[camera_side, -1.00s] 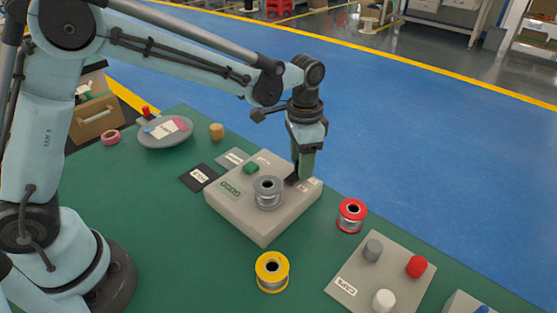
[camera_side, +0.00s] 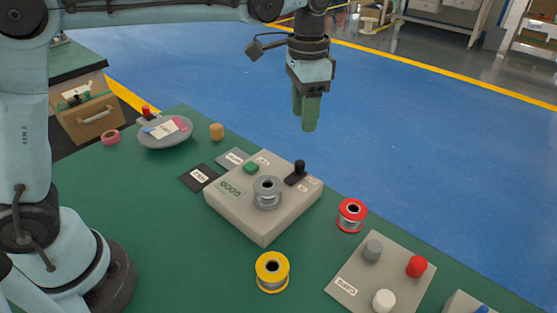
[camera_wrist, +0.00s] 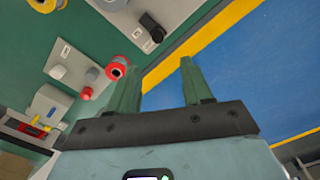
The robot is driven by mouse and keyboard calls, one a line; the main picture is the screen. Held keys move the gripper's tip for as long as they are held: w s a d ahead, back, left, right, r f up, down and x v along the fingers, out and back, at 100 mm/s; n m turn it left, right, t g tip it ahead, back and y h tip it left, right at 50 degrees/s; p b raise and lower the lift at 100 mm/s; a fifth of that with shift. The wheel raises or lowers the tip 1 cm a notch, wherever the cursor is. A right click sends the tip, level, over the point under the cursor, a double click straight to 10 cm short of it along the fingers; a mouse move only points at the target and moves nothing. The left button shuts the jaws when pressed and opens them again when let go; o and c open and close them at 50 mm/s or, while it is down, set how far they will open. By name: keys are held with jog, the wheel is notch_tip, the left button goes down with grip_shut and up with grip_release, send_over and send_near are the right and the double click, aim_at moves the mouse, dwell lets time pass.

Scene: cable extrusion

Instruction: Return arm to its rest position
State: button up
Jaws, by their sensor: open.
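My gripper (camera_side: 305,110) is raised well above the table in the side view, with its green fingers pointing down. In the wrist view my gripper (camera_wrist: 158,85) shows its two fingers apart, with nothing between them. Below it stands the grey machine box (camera_side: 262,222), which carries a grey spool (camera_side: 268,192), a green button (camera_side: 250,168) and a black lever (camera_side: 299,172). The lever stands upright and clear of the fingers. The lever also shows in the wrist view (camera_wrist: 151,25).
A red spool (camera_side: 352,215) and a yellow spool (camera_side: 272,272) stand on the green table. A caps board (camera_side: 352,290) holds grey, red and white caps. A grey dish (camera_side: 165,134), a pink tape roll (camera_side: 110,137) and dark cards (camera_side: 198,178) lie left. The air around my gripper is clear.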

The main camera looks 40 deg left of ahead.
jog(key=shift+s+a, duration=0.1)
jog(key=s+a+f+n+t, duration=0.4)
jog(key=s+a+n+t, duration=0.2)
jog(key=s+a, duration=0.5)
jog(key=s+t, duration=0.1)
jog(key=s, duration=0.2)
jog(key=shift+s+n, duration=0.4)
